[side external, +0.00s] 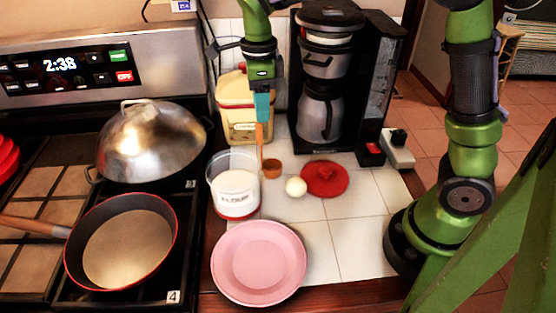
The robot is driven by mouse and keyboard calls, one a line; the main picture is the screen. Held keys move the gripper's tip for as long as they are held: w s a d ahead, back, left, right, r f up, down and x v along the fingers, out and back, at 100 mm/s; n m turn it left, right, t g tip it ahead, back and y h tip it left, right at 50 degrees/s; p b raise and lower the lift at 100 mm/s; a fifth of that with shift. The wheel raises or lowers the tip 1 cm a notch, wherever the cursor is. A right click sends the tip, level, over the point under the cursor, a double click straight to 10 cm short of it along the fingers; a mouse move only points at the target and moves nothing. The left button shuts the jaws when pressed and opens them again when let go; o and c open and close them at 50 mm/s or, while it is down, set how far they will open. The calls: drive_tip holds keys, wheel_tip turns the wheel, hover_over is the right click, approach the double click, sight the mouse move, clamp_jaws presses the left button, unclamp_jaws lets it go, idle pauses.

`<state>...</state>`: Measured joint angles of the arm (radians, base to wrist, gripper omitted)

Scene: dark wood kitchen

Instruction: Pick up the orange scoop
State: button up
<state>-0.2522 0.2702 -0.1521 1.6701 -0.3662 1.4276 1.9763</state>
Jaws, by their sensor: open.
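The orange scoop (271,168) is on the white tiled counter, right of the clear tub of white powder. An orange strip, which looks like its handle, stands up from beside the cup toward my gripper. My gripper (262,117) points down from above, its teal fingers at the top of that strip. My gripper is open. I cannot tell from this view whether the strip lies between the fingers or just behind or in front of them.
The clear tub (236,197) stands close left of the scoop. A white egg-like ball (296,187) and a red lid (325,180) lie to the right. A yellow canister (238,121) and coffee maker (352,90) stand behind. A pink plate (259,292) is in front.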

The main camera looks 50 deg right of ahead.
hover_over(262, 143)
wheel_tip(262, 143, down, 5)
drive_tip(key=shift+d+f, duration=0.1)
drive_tip(key=shift+f, duration=0.1)
drive_tip(key=shift+w+d+f, duration=0.1)
drive_tip(key=shift+w+f, duration=0.05)
drive_tip(key=shift+f, duration=1.25)
drive_tip(key=shift+w+d+f, duration=0.1)
drive_tip(key=shift+w+f, duration=0.05)
drive_tip(key=shift+f, duration=1.2)
drive_tip(key=shift+c, duration=0.2)
clamp_jaws()
